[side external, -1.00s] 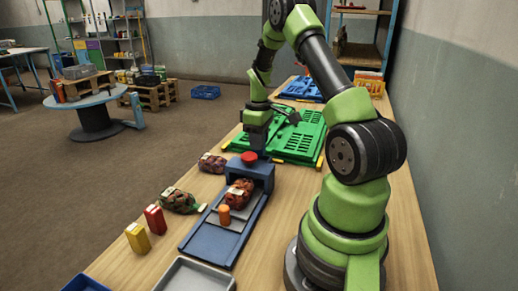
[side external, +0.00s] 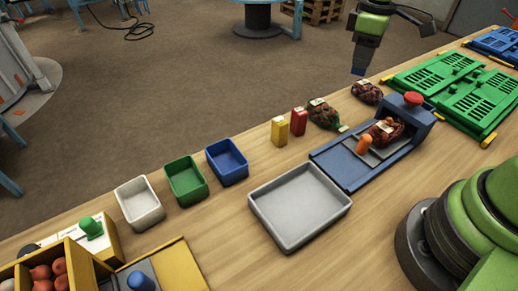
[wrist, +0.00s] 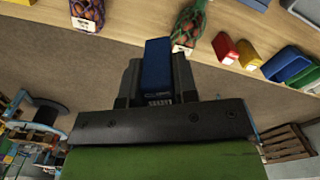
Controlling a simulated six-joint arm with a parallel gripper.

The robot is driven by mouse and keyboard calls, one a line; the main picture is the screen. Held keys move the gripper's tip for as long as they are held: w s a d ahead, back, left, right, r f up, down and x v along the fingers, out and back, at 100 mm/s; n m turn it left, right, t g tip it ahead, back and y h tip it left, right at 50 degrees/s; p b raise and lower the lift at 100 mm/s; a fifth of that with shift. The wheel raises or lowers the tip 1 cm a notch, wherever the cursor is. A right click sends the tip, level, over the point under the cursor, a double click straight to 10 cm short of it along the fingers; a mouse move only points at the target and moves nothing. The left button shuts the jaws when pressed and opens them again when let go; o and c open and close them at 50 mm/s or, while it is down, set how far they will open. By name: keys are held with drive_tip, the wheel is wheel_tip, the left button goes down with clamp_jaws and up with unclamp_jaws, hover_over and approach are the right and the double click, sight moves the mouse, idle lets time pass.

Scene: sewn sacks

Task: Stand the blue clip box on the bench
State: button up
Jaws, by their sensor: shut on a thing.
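The blue clip box (wrist: 157,70) is held between the jaws of my gripper (wrist: 157,88) in the wrist view, its blue face showing between the dark fingers. In the side external view my gripper (side external: 361,58) hangs at the bench's far edge, and the blue clip box (side external: 358,71) shows as a small blue end below it. It is apart from the bench top (side external: 225,220). A yellow box (side external: 279,131) and a red box (side external: 299,121) stand upright on the bench. They also show in the wrist view.
Netted sacks (side external: 323,113) lie beside the red box. A blue device (side external: 340,165) with a red knob holds another sack and an orange cylinder. A grey tray (side external: 300,232) and white, green and blue bins (side external: 227,163) stand nearer. Green panels (side external: 458,100) lie to the right.

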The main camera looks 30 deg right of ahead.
drive_tip(key=w+a+n, duration=0.1)
drive_tip(key=a, duration=0.4)
drive_tip(key=w+a+f+n, duration=0.1)
drive_tip(key=a+n, duration=0.1)
drive_tip(key=a, duration=0.3)
drive_tip(key=w+a+n, duration=0.1)
drive_tip(key=a, duration=0.4)
drive_tip(key=shift+w+f+n, duration=0.25)
drive_tip(key=shift+n, duration=0.15)
drive_tip(key=s+a+f+n, duration=0.1)
drive_tip(key=a+n, duration=0.2)
drive_tip(key=a, duration=0.7)
drive_tip(key=f, duration=0.6)
drive_tip(key=a+f, duration=0.1)
drive_tip(key=f, duration=0.2)
drive_tip(key=shift+s+f, duration=0.2)
drive_tip(key=shift+f, duration=0.3)
drive_tip(key=shift+f, duration=0.1)
drive_tip(key=o, duration=0.9)
wheel_tip(320, 180, up, 12)
drive_tip(key=shift+d+r, duration=0.1)
drive_tip(key=shift+r, duration=0.1)
